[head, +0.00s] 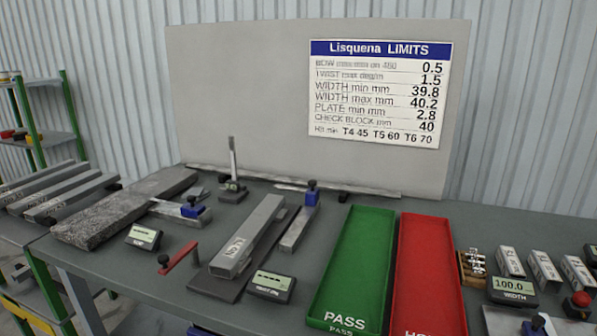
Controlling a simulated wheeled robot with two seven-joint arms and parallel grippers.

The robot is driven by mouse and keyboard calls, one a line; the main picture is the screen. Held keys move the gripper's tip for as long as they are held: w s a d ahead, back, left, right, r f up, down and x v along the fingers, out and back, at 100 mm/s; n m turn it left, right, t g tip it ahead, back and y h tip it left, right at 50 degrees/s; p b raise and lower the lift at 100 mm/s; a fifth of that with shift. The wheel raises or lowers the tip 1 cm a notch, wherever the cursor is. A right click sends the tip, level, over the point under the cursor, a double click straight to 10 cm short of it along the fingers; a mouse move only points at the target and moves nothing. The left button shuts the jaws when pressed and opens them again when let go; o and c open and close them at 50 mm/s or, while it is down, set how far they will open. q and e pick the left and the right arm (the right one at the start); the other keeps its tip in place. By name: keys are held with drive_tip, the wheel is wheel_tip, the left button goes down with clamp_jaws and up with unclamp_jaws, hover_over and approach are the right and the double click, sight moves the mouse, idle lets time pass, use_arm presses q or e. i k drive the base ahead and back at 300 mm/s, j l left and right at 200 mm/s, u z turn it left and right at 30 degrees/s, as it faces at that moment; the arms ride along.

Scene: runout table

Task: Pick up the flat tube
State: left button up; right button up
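A long grey rectangular tube (250,230), which looks like the flat tube, lies near the middle of the table. It rests on a dark flat plate (228,287) and points away from me, with dark markings near its close end. Its underside is hidden. Neither of my grippers can be made out in the head view, and nothing is seen holding the tube.
A red lever (180,257) and a small display (272,286) flank the tube. A blue-topped gauge (298,222) stands close on its right. Green PASS (320,309) and red (431,318) trays lie further right. Several grey bars (65,197) lie far left.

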sight(229, 259)
drive_tip(key=j+z, duration=0.2)
drive_tip(key=z, duration=0.3)
drive_tip(key=j+z, duration=0.2)
drive_tip(key=z, duration=0.3)
drive_tip(key=j+z, duration=0.15)
drive_tip(key=z, duration=0.3)
drive_tip(key=k+j+z, duration=0.4)
drive_tip(key=j, duration=0.35)
drive_tip(key=k+j+z, duration=0.4)
drive_tip(key=k+j, duration=0.95)
drive_tip(key=k, duration=0.05)
